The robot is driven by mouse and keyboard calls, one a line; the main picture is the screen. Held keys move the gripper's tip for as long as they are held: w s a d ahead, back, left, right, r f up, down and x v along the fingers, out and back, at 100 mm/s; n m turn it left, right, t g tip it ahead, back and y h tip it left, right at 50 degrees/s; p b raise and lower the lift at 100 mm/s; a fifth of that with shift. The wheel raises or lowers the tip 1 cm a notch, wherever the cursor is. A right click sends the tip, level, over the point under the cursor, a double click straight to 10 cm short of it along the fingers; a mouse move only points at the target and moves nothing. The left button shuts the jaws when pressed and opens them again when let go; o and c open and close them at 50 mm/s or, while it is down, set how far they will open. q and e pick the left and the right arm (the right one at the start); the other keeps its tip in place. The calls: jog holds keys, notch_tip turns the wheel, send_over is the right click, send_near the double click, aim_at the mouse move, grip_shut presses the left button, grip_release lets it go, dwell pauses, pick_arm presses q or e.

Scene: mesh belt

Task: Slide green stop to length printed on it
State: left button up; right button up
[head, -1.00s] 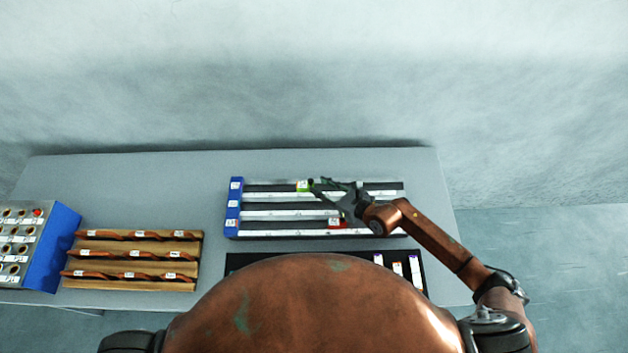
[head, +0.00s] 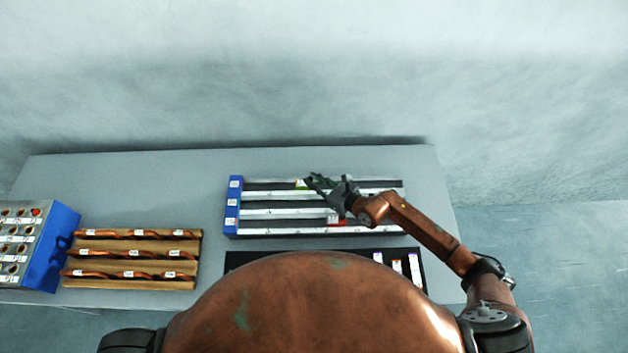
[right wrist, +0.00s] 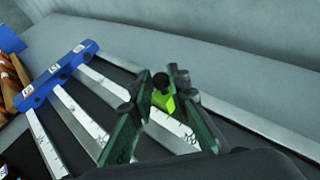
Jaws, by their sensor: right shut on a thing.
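The green stop (right wrist: 164,101) sits on the top rail, the one furthest from me, of the railed board. In the right wrist view it stands between my right gripper's fingers (right wrist: 160,96), which are shut on it. In the head view only a sliver of the green stop (head: 301,184) shows beside my right gripper (head: 314,181). The printed length on it cannot be read. The board has a blue end block (head: 233,206) with white labels at its left, and pale marked rails (head: 270,213) run right from it. My left gripper is not in view.
A red stop (head: 334,221) sits on a nearer rail. A wooden rack (head: 133,260) with copper-coloured twisted pieces stands left of the board, and a blue-sided block (head: 55,240) is further left. A dark tray (head: 405,255) lies in front, partly hidden by my body. The back of the table is clear.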

grip_shut()
jog(key=shift+w+d, duration=0.1)
jog(key=shift+d, duration=0.2)
jog(key=o, duration=0.7)
grip_release()
jog(key=shift+d, duration=0.2)
jog(key=shift+o, duration=0.2)
jog(key=shift+a, duration=0.1)
